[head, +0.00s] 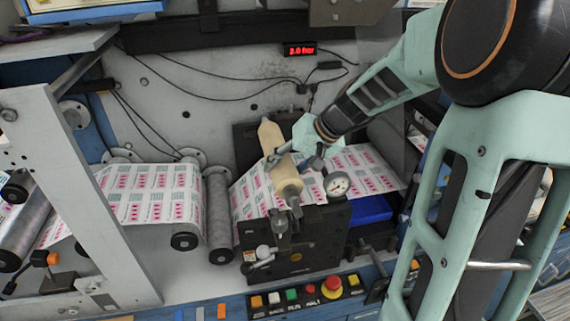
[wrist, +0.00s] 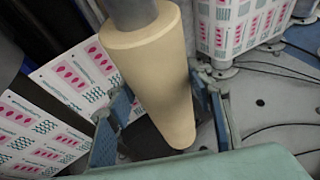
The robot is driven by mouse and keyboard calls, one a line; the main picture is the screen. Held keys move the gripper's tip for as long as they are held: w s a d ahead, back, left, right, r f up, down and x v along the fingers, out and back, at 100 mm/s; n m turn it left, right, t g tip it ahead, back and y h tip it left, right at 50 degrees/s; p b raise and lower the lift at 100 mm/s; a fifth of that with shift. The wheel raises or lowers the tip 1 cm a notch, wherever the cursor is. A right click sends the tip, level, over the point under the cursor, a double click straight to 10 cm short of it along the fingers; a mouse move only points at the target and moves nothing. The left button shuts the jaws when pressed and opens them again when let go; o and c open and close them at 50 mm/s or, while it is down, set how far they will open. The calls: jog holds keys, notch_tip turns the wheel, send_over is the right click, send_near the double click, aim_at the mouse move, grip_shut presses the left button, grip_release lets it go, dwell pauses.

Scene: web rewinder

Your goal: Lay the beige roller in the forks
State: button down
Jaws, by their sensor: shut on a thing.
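The beige roller (head: 284,174) is held in the air in front of the machine, over the printed web. It is tilted, with its grey shaft end toward the viewer. In the wrist view the beige roller (wrist: 150,75) runs between the fingers, its grey shaft at the top. My gripper (head: 290,155) is shut on the roller's body; in the wrist view its blue-grey fingers (wrist: 160,115) stand on both sides of it. A dark block with metal fittings (head: 290,238) stands just below the roller's near end. I cannot clearly make out the forks, and cannot tell whether the shaft touches them.
A pressure gauge (head: 337,185) stands close to the right of the held roller. A white frame (head: 85,190) stands at left.

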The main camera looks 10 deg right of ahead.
jog(key=shift+f+b, duration=0.85)
jog(key=shift+f, duration=0.75)
notch_tip(320, 180, down, 4)
jog(key=b, duration=0.4)
jog(key=shift+w, duration=0.1)
jog(key=c, duration=1)
grip_release()
jog(key=shift+o, duration=0.6)
jog(key=shift+f, duration=0.2)
jog(key=v, duration=1.2)
jog(key=shift+r, duration=0.15)
